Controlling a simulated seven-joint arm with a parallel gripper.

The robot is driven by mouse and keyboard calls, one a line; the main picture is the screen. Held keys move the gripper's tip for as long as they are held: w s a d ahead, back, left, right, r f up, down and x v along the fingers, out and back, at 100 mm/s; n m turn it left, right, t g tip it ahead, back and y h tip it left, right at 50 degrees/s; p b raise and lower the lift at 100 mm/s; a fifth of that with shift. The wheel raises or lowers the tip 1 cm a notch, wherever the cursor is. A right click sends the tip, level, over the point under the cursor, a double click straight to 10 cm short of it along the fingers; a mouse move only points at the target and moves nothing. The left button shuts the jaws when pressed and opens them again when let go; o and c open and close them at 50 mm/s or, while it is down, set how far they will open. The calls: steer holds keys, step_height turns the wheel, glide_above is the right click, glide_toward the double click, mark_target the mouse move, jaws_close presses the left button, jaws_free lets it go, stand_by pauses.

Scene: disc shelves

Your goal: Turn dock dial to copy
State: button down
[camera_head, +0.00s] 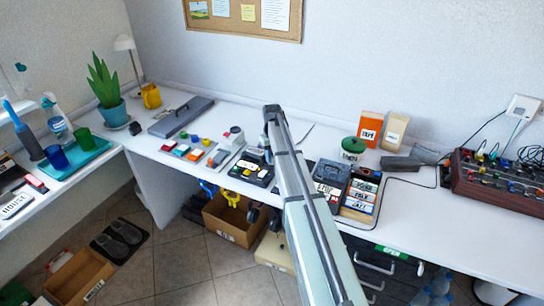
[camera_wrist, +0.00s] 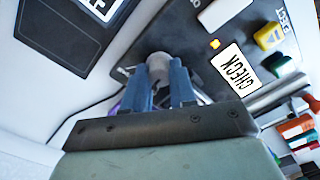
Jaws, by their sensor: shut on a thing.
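The black dock (camera_wrist: 205,30) fills the upper middle of the wrist view, with a white CHECK label (camera_wrist: 236,70) and a small lit orange lamp (camera_wrist: 214,44). A pale grey dial knob (camera_wrist: 158,64) stands between the blue fingers of my gripper (camera_wrist: 160,85). The fingers are shut on the knob, one on each side. The dial's pointer and any copy mark are hidden or cannot be read. My fingers are mostly hidden there.
A black device (camera_head: 325,190) and a rack of labelled discs (camera_head: 361,193) stand right of my arm. A green-lidded jar (camera_head: 353,150) is behind them. Several coloured blocks (camera_head: 190,150) lie to the left. A cabled mixer box (camera_head: 495,180) is at far right.

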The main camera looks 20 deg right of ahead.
steer(key=n, duration=0.7)
steer(key=shift+w, duration=0.1)
stand_by(0.5)
steer(key=c, duration=1.2)
jaws_free()
step_height(320, 180, up, 14)
steer(key=shift+f, duration=0.1)
